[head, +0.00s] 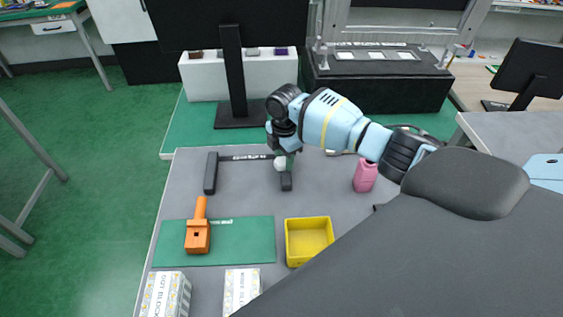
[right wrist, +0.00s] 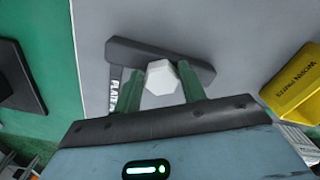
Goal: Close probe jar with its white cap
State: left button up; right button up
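The white cap (head: 280,164) shows just under my right gripper (head: 286,158) in the head view. In the right wrist view the faceted white cap (right wrist: 161,77) sits between the two green fingers of the right gripper (right wrist: 161,88), with no clear gap at either side. The cap appears in front of a dark bar (right wrist: 185,67); whether it touches it I cannot tell. A pink bottle-shaped container (head: 365,176) stands upright to the right of the gripper; it may be the probe jar, and its top is too small to read. My left gripper is not in view.
An orange tool (head: 198,232) lies on a green mat (head: 255,240). A yellow bin (head: 309,223) stands in front. A black monitor stand (head: 235,80) and dark machine (head: 370,90) stand behind.

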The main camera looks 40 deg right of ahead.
aim_at(284, 160)
jog(key=c, duration=0.3)
jog(key=shift+r, duration=0.8)
notch_tip(284, 160, up, 2)
jog(key=shift+r, duration=0.15)
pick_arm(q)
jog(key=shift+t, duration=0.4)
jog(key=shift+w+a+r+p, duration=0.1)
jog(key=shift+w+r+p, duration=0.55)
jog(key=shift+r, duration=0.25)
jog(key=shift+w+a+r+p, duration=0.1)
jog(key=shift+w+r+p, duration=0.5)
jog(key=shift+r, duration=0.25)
pick_arm(e)
jog(key=s+a+r, duration=0.1)
jog(key=s+a, duration=0.2)
jog(key=s, duration=1.2)
jog(key=shift+s+a, duration=0.2)
jog(key=shift+s, duration=0.1)
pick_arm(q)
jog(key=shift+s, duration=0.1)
pick_arm(e)
jog(key=shift+r, duration=0.1)
